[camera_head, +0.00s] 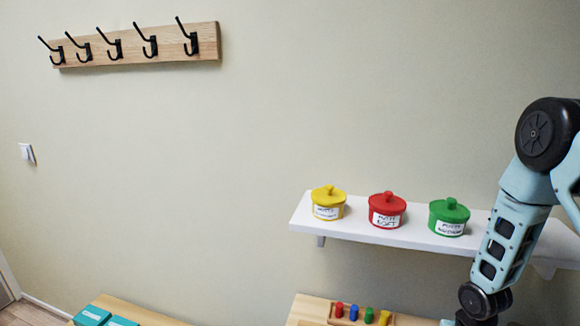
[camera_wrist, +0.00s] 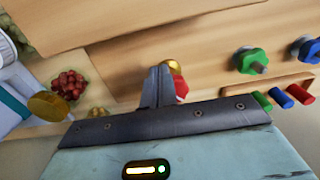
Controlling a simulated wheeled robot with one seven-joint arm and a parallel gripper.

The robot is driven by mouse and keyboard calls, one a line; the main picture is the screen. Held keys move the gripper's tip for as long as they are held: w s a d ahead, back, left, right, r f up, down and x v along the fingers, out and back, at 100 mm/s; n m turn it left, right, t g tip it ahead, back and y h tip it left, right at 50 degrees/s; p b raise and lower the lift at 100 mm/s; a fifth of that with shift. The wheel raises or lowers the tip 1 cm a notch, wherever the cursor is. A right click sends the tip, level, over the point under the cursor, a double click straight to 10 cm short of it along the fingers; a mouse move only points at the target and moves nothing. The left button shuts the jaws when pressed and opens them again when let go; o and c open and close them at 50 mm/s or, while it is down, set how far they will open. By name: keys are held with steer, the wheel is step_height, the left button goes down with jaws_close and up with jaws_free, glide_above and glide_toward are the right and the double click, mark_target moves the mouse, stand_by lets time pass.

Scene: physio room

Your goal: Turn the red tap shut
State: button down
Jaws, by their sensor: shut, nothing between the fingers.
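In the wrist view, a red tap part (camera_wrist: 181,87) shows just right of my gripper's fingers, with a round gold piece (camera_wrist: 174,66) beside it. The fingers hide much of the tap, so its handle angle cannot be read. My gripper (camera_wrist: 157,75) is shut and empty, its tips close to the red part; whether they touch it I cannot tell. A green tap (camera_wrist: 250,60) and a blue tap (camera_wrist: 306,50) sit on the wooden board to the right. The head view shows my arm at the right, but not the gripper or the taps.
Pegs in a wooden rack (camera_wrist: 285,90) lie right of my gripper. Red berry-like balls (camera_wrist: 68,84) and a yellow disc (camera_wrist: 48,106) are at left. In the head view, a white shelf (camera_head: 340,229) holds yellow, red and green jars; teal boxes (camera_head: 92,315) are lower left.

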steer(key=shift+w+a, duration=0.3)
steer(key=shift+a, duration=0.25)
steer(key=shift+s, duration=0.1)
steer(key=shift+s+a, duration=0.1)
steer(key=shift+s, duration=0.2)
step_height(320, 180, up, 6)
steer(key=p, duration=0.4)
steer(key=shift+s, duration=0.1)
stand_by(0.6)
